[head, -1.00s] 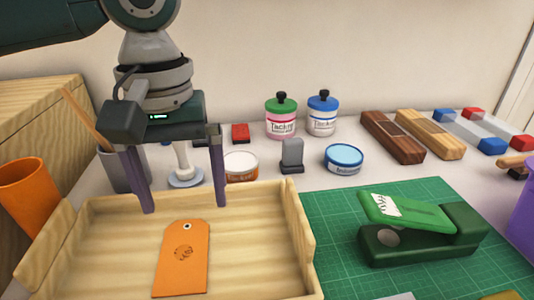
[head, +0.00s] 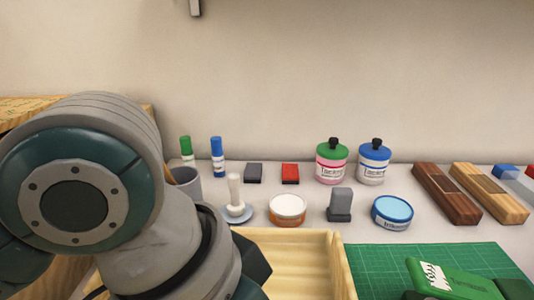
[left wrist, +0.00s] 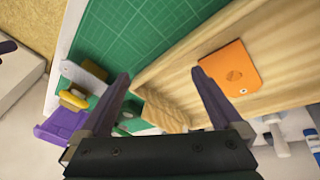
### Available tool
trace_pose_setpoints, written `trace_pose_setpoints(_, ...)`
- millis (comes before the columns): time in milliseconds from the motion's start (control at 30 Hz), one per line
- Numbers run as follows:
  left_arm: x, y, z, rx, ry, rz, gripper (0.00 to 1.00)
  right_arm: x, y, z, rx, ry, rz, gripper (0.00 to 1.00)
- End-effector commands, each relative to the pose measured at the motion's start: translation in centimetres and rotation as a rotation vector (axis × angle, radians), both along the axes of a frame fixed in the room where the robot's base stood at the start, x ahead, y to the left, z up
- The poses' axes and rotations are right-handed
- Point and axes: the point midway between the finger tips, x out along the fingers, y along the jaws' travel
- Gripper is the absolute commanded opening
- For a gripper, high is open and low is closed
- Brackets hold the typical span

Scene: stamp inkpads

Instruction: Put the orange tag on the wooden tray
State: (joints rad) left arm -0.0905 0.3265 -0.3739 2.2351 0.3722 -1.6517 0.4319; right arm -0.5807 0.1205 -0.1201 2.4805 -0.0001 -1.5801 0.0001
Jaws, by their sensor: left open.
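The orange tag (left wrist: 231,68) lies flat on the floor of the wooden tray (left wrist: 165,62) in the left wrist view. In the head view only the tray's far right part (head: 343,265) shows, and the tag is out of sight. My left gripper (left wrist: 160,74) is open and empty, with its fingers spread above the tray's edge. The tag is beside the right finger, apart from it as far as I can tell. In the head view my left arm fills the lower left and hides the jaws. My right gripper is not in view.
The green cutting mat (head: 385,270) lies right of the tray, with a green stapler (head: 450,280) on it. Behind stand a white stamp (head: 235,200), an orange-and-white pot (head: 288,208), a grey stamp (head: 340,205) and a blue tin (head: 392,212). Jars (head: 332,163) stand farther back.

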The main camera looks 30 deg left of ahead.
Motion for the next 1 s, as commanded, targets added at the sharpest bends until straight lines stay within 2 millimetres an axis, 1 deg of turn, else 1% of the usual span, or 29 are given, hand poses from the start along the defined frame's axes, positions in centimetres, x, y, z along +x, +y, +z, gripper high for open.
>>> trace_pose_setpoints(33,-1.6,0.5,-0.4,0.01,-0.015,0.002,1.0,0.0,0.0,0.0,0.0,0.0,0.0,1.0)
trace_pose_setpoints(200,-4.8,4.1,-1.1,0.132,-0.055,0.005,1.0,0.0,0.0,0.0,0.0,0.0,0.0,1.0)
trace_pose_setpoints(300,-6.1,5.8,-1.2,0.19,-0.057,0.005,1.0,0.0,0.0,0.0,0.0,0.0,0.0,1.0)
trace_pose_setpoints(367,-6.7,6.5,-1.2,0.215,-0.054,0.004,1.0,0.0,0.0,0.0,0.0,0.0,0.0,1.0)
trace_pose_setpoints(500,-7.2,7.1,-1.2,0.241,-0.051,0.002,1.0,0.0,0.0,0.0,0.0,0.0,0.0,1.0)
trace_pose_setpoints(1000,-7.1,7.1,-1.2,0.239,-0.051,0.0,1.0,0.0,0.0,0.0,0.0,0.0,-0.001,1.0)
